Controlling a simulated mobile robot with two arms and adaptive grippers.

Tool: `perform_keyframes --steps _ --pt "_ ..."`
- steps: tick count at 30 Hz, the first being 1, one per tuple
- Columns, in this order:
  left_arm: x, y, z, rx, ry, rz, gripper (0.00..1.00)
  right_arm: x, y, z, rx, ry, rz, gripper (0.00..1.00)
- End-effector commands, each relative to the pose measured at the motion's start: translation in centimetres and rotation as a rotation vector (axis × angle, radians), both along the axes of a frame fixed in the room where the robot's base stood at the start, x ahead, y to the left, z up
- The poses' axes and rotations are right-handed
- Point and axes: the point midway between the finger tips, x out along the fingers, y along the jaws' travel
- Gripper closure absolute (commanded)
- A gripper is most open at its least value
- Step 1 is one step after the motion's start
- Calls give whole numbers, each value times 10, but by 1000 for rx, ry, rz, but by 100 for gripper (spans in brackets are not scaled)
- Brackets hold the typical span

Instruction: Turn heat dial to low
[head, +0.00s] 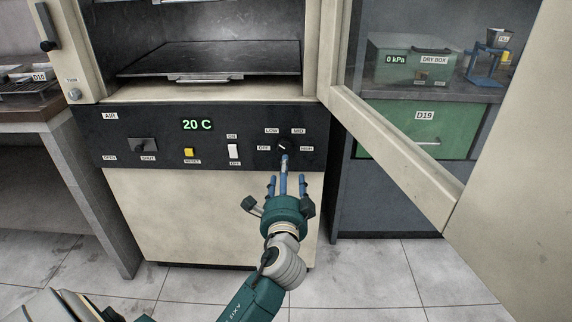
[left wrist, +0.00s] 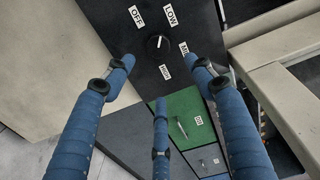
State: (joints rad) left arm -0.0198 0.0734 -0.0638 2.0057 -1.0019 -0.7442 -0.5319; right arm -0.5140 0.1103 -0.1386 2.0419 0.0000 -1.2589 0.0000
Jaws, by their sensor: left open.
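The heat dial (head: 282,147) is a small black knob on the dark panel, with OFF, LOW, MID and HIGH labels around it. My left gripper (head: 286,173) has blue fingers spread open just below and in front of the dial. In the left wrist view, the fingertips (left wrist: 159,62) lie on either side of the dial's line, with nothing between them. I cannot tell for sure if any finger touches the panel. My right gripper is not in view.
The panel also holds a green 20 C display (head: 197,125), a yellow reset button (head: 189,153), a white switch (head: 233,151) and an air lever (head: 142,145). An open cream-framed door (head: 400,155) stands out on the right. The floor in front is clear.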

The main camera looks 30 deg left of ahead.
Motion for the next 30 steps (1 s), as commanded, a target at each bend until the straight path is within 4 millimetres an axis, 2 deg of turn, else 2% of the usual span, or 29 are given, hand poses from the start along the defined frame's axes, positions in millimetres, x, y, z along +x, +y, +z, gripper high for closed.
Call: perform_keyframes --steps 6,12,17,20,30 --pt "4 8 -2 -509 -314 4 45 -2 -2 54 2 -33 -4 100" --pt "6 12 0 -836 -511 5 45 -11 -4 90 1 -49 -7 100" --pt "9 15 1 -919 -561 5 45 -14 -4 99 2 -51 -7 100" --pt "18 20 2 -921 -563 5 45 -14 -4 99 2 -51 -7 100" --pt "72 54 1 -918 -561 6 45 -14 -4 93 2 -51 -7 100"
